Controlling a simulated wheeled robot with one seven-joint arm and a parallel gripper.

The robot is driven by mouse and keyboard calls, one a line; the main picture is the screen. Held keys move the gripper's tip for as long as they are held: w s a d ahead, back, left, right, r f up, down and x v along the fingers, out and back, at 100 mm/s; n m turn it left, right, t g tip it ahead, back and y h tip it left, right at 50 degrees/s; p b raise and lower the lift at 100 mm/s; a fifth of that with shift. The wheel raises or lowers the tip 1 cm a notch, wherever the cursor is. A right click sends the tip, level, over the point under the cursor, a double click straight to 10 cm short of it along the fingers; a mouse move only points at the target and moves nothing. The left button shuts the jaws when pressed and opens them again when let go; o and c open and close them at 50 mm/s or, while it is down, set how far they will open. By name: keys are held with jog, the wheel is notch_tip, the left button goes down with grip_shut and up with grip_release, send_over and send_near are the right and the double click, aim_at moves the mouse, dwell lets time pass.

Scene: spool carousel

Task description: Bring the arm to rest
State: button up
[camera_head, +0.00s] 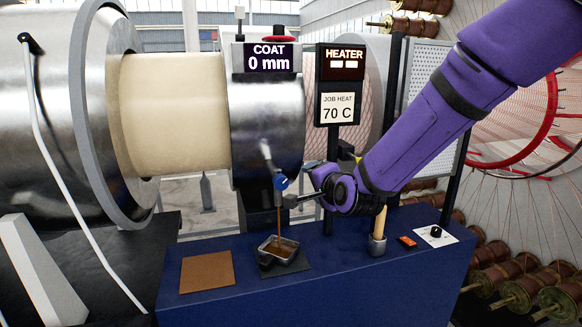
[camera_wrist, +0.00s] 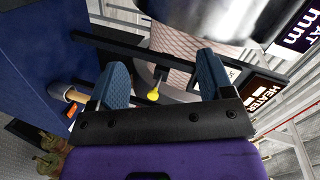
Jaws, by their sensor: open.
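My purple arm reaches in from the upper right. A thin brown stream falls from the tap into a small metal pan (camera_head: 278,248).
The blue bench (camera_head: 330,285) carries a brown square pad (camera_head: 207,271), a cup with a wooden handle (camera_head: 377,245) and an orange switch (camera_head: 407,241). The heater display (camera_head: 346,64) stands behind my arm, above a "70 C" card. The coat display (camera_head: 269,57) reads 0 mm.

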jog(key=s+d+r+n+g+h, duration=0.25)
jog(key=s+d+r+n, duration=0.2)
jog(key=s+d, duration=0.65)
jog(key=s+d+r+n+g+h, duration=0.2)
jog(key=s+d+r+n+g, duration=0.25)
jog(key=s+d, duration=0.6)
jog(key=s+d+n+g, duration=0.1)
jog(key=s+d, duration=0.1)
jog(key=s, duration=1.1)
jog(key=shift+s+d+g+h, duration=0.2)
jog(key=shift+d+g+h, duration=0.2)
jog(key=shift+h, duration=0.05)
